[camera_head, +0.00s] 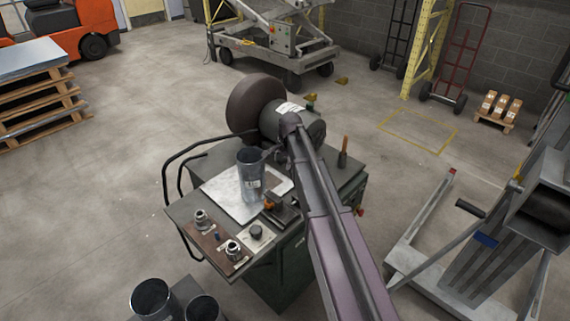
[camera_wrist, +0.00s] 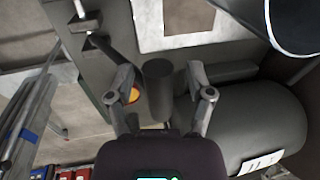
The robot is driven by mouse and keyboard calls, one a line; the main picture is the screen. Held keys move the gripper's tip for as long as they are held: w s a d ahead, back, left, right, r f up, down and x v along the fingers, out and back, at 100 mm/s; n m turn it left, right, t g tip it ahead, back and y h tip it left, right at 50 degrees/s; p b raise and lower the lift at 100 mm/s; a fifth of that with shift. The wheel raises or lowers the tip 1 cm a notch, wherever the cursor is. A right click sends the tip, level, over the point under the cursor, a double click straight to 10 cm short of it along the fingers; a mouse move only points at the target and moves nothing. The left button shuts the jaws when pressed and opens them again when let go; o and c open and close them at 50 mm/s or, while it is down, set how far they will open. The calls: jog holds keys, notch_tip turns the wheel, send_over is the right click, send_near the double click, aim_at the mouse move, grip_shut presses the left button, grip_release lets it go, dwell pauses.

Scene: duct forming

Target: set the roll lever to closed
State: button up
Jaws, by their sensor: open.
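In the head view an upright lever with an orange-brown grip (camera_head: 344,145) stands at the right side of the green machine (camera_head: 325,165). In the wrist view a dark, bent bar (camera_wrist: 105,45) lies left of my gripper; I cannot tell whether it is this lever. My gripper (camera_wrist: 160,75) is open. A dark, round post (camera_wrist: 158,92) shows between its fingers, with gaps at both sides; I cannot tell its depth or whether it is part of the roll lever.
A metal duct tube (camera_head: 250,172) stands on the machine top; its rim shows in the wrist view (camera_wrist: 292,22). A grey drum (camera_wrist: 245,125) lies right of my gripper. Two more tubes (camera_head: 153,299) stand at the front left. A grey lift (camera_head: 480,250) stands at right.

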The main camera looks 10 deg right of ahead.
grip_shut()
jog(key=shift+d, duration=0.25)
jog(key=shift+a, duration=0.15)
jog(key=shift+s+r, duration=0.1)
jog(key=shift+s, duration=0.05)
